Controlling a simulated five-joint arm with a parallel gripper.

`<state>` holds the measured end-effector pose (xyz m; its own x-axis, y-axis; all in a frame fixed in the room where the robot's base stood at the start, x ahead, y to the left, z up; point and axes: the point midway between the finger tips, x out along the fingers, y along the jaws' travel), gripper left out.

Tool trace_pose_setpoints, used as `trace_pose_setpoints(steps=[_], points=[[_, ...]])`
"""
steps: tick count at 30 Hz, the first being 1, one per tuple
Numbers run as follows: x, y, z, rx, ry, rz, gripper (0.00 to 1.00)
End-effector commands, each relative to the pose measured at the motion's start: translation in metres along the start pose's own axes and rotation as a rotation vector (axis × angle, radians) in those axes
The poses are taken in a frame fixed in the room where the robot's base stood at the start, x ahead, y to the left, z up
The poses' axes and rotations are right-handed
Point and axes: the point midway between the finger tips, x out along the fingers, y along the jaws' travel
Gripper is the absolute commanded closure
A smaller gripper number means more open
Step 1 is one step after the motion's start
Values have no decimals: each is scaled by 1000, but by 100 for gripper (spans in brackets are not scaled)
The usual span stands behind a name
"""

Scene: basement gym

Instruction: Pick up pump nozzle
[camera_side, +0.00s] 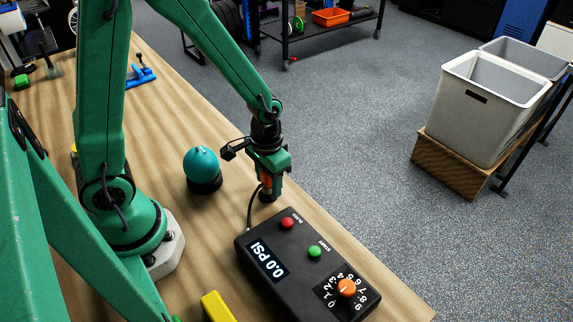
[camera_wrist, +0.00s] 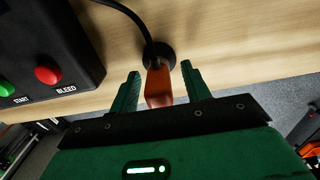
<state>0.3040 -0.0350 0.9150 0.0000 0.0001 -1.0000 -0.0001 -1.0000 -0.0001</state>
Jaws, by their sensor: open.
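The orange pump nozzle (camera_wrist: 158,86) stands in a round black holder on the wooden table, with a black hose running from it to the pump box. In the side view the nozzle (camera_side: 266,183) shows only partly, behind my gripper's fingers. My gripper (camera_wrist: 160,85) is open, with one green finger on each side of the nozzle and a visible gap to each. In the side view my gripper (camera_side: 268,186) points down, low over the holder. The black pump box (camera_side: 290,255) has a display reading 0.0 PSI, a red button, a green button and an orange dial.
A teal ball (camera_side: 201,163) sits on a black stand left of my gripper. A yellow object (camera_side: 216,306) lies at the front, and a blue tool (camera_side: 141,77) at the back left. The table's right edge is close to the nozzle.

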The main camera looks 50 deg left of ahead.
Motion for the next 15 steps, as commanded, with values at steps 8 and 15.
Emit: trace_pose_setpoints(steps=[8, 15], points=[[0, 0, 0, 0, 0, 0, 53], [0, 0, 0, 0, 0, 0, 59]])
